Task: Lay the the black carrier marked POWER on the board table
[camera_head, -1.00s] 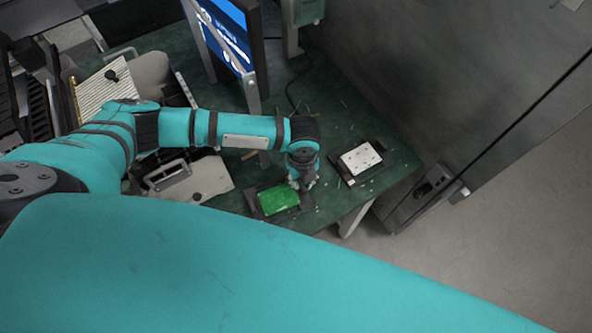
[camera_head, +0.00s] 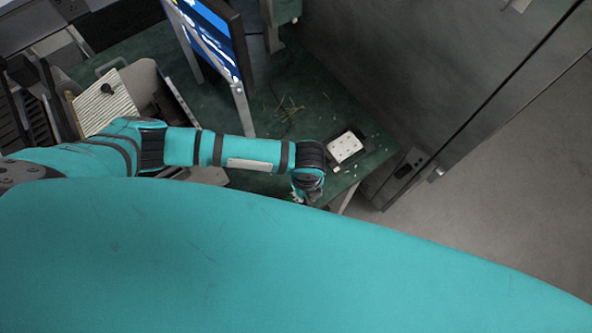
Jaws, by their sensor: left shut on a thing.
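My left gripper (camera_head: 306,197) is over the front edge of the green board table (camera_head: 262,108), partly hidden behind my own teal arm. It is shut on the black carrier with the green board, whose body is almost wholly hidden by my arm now. A second black carrier (camera_head: 361,137) with a white plate lies flat on the table to the right of the gripper, apart from it. No POWER marking is readable on either carrier. My right gripper is out of view.
A blue-screen monitor (camera_head: 208,32) stands on the table at the back. A ribbed pale panel (camera_head: 103,103) is at the left. Thin scraps (camera_head: 288,108) lie mid-table. A grey cabinet wall (camera_head: 420,70) borders the table's right side; bare table shows between monitor and white-plate carrier.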

